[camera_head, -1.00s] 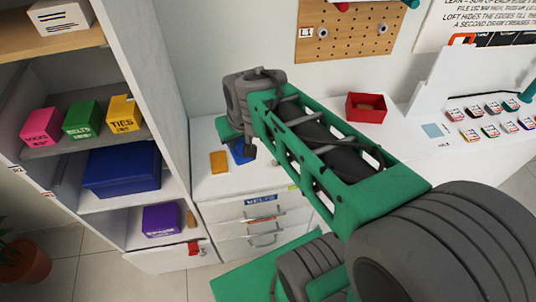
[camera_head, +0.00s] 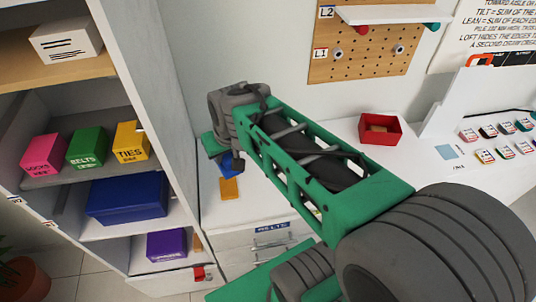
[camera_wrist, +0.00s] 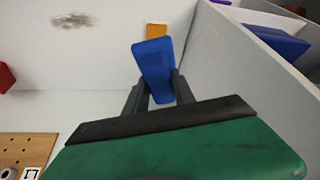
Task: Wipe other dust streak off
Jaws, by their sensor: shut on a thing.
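My gripper (camera_wrist: 158,90) is shut on a blue pad (camera_wrist: 154,66), which sticks out beyond the fingertips over the white top. In the head view the blue pad (camera_head: 230,166) shows just below the wrist, partly covered by my arm. A grey-brown dust streak (camera_wrist: 73,20) lies on the white surface at the upper left of the wrist view, clear of the pad. I cannot make out the streak in the head view. An orange block (camera_head: 229,188) lies close to the pad; it also shows beyond the pad in the wrist view (camera_wrist: 156,30).
The open wardrobe's side panel (camera_head: 168,110) stands left of the white drawer unit (camera_head: 268,240). Its shelves hold several boxes, including a large blue box (camera_head: 128,198). A red tray (camera_head: 380,129) stands on the counter right of my arm. A pegboard (camera_head: 365,50) hangs behind.

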